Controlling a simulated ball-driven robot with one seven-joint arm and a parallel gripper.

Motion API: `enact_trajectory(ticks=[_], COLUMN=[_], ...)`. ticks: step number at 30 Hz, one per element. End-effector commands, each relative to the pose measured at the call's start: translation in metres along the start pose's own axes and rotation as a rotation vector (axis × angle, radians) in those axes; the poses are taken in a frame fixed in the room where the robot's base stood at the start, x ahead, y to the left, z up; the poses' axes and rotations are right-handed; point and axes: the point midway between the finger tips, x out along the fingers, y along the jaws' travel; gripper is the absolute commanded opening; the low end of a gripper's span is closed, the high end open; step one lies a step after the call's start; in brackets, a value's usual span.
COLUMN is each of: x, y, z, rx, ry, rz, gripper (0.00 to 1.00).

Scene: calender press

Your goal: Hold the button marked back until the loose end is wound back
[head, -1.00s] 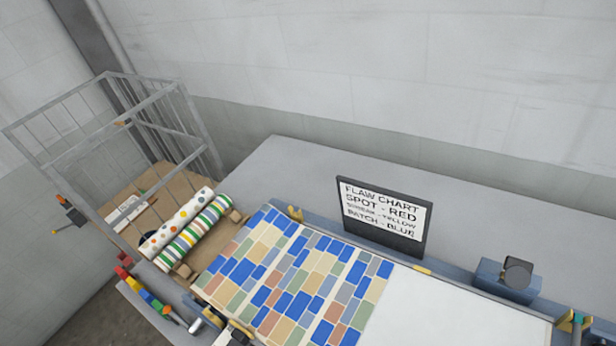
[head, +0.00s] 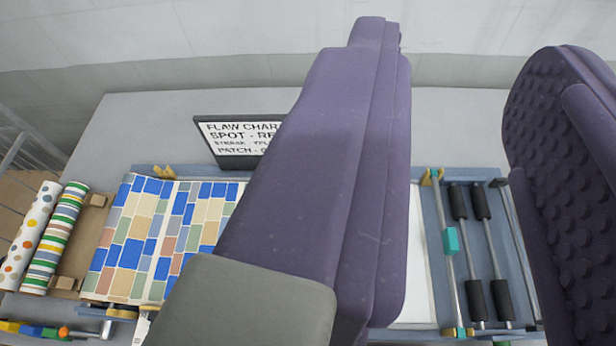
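The tile-patterned sheet (head: 140,235) lies flat on the press bed at the left. Its right-hand end is hidden behind my gripper. I cannot make out a button marked back. My gripper (head: 460,50) fills the middle and right of the view, close to the camera. One smooth purple finger slants up through the middle, and a finger with a studded pad stands at the right. The fingers are wide apart with nothing seen between them, and the press bed shows beyond the gap.
A flaw chart (head: 235,142), partly covered, stands behind the bed. Spotted (head: 28,235) and striped (head: 55,240) rolls lie at the far left. Black-sleeved rollers (head: 480,255) and a teal fitting (head: 451,241) are at the right. Coloured parts (head: 35,328) line the lower left edge.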

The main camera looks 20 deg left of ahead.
Motion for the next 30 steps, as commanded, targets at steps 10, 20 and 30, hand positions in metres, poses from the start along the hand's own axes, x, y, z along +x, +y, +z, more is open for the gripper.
enact_trajectory(ticks=[10,20,30], x=[0.0000,0.0000,0.0000], y=[0.0000,0.0000,0.0000], z=[0.0000,0.0000,0.0000], rx=[0.000,0.000,0.000], ry=[0.000,0.000,0.000], rz=[0.000,0.000,0.000], gripper=[0.05,0.00,0.00])
